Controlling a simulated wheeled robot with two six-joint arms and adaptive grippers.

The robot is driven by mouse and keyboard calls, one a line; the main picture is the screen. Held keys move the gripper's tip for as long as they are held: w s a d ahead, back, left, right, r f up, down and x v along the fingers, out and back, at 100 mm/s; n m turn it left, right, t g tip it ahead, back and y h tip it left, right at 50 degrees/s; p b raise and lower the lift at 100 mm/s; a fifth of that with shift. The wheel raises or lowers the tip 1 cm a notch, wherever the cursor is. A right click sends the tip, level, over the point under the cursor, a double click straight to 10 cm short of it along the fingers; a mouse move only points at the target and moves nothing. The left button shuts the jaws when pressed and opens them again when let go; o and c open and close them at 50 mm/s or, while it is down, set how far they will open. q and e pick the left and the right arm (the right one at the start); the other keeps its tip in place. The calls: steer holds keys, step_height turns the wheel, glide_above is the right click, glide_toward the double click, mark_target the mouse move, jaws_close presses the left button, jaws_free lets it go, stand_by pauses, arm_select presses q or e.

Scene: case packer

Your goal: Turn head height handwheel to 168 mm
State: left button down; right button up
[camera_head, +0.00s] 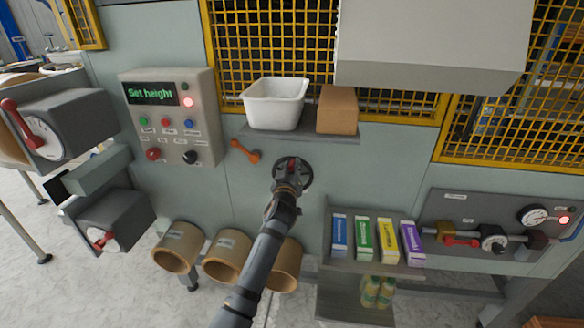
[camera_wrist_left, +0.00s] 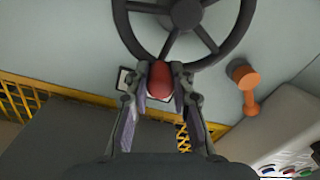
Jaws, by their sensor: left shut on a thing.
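The head height handwheel (camera_head: 306,175) is a dark spoked wheel on the grey-green machine panel, below the small shelf. In the left wrist view the handwheel (camera_wrist_left: 205,50) fills the top, with its hub and spokes in sight. My left gripper (camera_head: 289,166) is at the wheel's rim. In the left wrist view the left gripper (camera_wrist_left: 160,88) is shut on the wheel's red knob (camera_wrist_left: 160,80). A small pale plate (camera_wrist_left: 124,78) behind the knob is mostly hidden, and no height reading is legible. The control box display (camera_head: 151,94) reads "Set height". My right gripper is not in view.
An orange handle (camera_head: 245,151) sits on the panel left of the wheel. A shelf (camera_head: 290,134) above holds a white tub (camera_head: 275,103) and a brown box (camera_head: 337,110). Coloured cartons (camera_head: 376,240) stand in a rack at lower right. Round tan tubes (camera_head: 178,247) stick out below.

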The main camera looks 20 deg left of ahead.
mark_target(308, 170)
arm_select(q)
steer(key=shift+d, duration=0.1)
steer(key=d+m, duration=0.1)
steer(key=m, duration=0.1)
steer(key=d+f+m+b, duration=0.1)
steer(key=m, duration=0.1)
steer(key=d+m+b, duration=0.1)
steer(key=m, duration=0.1)
steer(key=shift+w+f, duration=0.2)
steer(key=shift+w, duration=0.2)
steer(key=m, duration=0.2)
steer(key=shift+w+d+f+m, duration=0.1)
steer(key=shift+d+f+m, duration=0.2)
steer(key=shift+d+f, duration=0.1)
steer(key=shift+w+d+f+m+b, duration=0.1)
steer(key=shift+d+f+m+b, duration=0.15)
steer(key=shift+m, duration=0.35)
steer(key=shift+d+f+m+b, duration=0.1)
steer(key=shift+f+m, duration=0.15)
steer(key=shift+m, duration=0.35)
steer(key=c, duration=1.1)
jaws_free()
steer(key=shift+c, duration=0.2)
